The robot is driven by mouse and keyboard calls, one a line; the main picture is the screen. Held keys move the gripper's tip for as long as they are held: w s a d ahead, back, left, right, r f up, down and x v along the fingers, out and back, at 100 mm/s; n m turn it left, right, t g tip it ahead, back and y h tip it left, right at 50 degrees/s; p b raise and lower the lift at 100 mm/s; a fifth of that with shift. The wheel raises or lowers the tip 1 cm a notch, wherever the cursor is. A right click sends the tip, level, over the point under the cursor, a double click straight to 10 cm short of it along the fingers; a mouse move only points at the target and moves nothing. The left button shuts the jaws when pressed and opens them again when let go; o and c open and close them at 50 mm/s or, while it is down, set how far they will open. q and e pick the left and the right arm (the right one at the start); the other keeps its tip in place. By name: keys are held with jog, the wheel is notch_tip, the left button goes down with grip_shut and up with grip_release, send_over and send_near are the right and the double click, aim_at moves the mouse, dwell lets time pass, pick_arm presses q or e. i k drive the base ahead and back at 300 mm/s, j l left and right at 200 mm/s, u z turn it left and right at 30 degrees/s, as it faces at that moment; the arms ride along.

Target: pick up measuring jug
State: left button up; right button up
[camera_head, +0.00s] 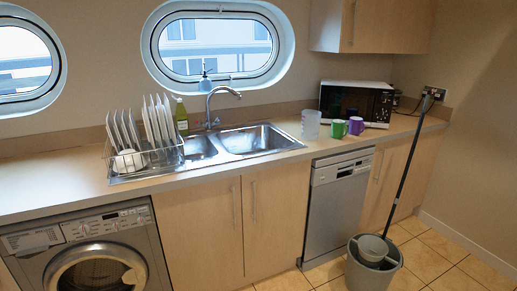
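A clear, pale plastic jug (311,124), which looks like the measuring jug, stands upright on the wooden counter. It is just right of the sink and left of a green mug (338,129). Any markings on it are too small to read. Neither of my grippers shows in the head view.
A purple mug (356,126) and a microwave (357,102) stand right of the jug. A steel sink (262,139) and a dish rack (146,158) with plates lie to the left. A grey bucket (374,273) with a mop stands on the floor before the counter.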

aim_at(311, 118)
jog(key=i+j+z, duration=0.15)
jog(key=i+z, duration=0.35)
jog(key=i+j+z, duration=0.95)
jog(key=i+l, duration=0.05)
jog(key=i, duration=0.05)
